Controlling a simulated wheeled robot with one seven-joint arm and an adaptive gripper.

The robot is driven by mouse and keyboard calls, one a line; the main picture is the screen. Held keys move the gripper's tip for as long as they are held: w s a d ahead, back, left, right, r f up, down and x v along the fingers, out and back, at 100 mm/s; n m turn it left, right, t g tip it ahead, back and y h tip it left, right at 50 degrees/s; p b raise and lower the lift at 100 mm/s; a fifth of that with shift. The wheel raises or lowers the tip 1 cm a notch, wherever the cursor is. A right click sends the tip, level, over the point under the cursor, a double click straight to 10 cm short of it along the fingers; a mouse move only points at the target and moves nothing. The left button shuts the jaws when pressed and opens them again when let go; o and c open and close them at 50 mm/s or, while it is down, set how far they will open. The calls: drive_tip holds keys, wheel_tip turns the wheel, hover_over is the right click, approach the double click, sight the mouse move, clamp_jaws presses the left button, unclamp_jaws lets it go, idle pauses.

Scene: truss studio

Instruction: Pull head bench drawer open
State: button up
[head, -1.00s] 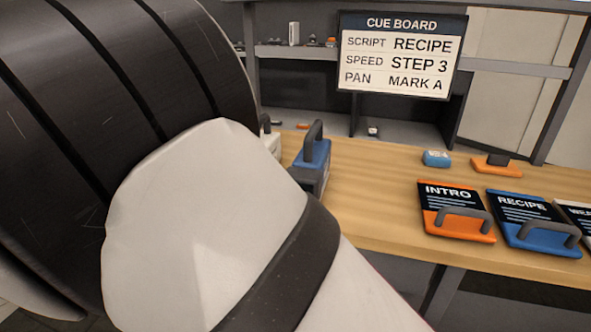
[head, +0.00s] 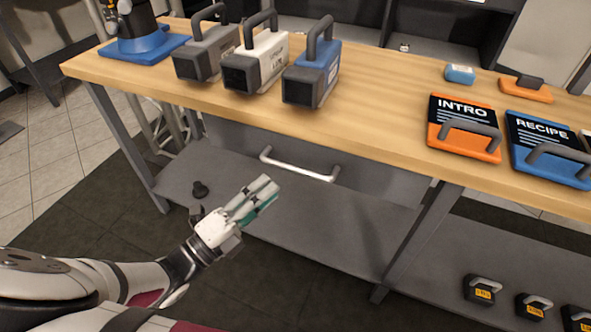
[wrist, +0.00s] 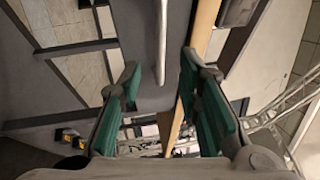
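The drawer (head: 375,190) is a dark grey front under the wooden bench top and looks shut. Its pale bar handle (head: 300,172) runs across the front. My gripper (head: 266,190) is in front of the drawer, just below the handle in the head view, and appears apart from it. In the wrist view my gripper (wrist: 160,70) has its two green-padded fingers spread with nothing between the pads. The handle (wrist: 162,45) lies ahead, between the lines of the fingers, and the drawer front (wrist: 145,85) shows behind it.
The bench top (head: 380,110) carries grey, white and blue handled blocks (head: 312,75) above the drawer, and orange and blue cue cards (head: 465,128) at right. A bench leg (head: 420,240) stands right of the drawer. A lower shelf (head: 320,235) lies below it.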

sight(295, 167)
drive_tip(key=b+x, duration=0.2)
drive_tip(key=x, duration=0.6)
drive_tip(key=shift+w+d, duration=0.2)
drive_tip(key=shift+w, duration=0.05)
drive_tip(key=shift+c, duration=0.5)
clamp_jaws()
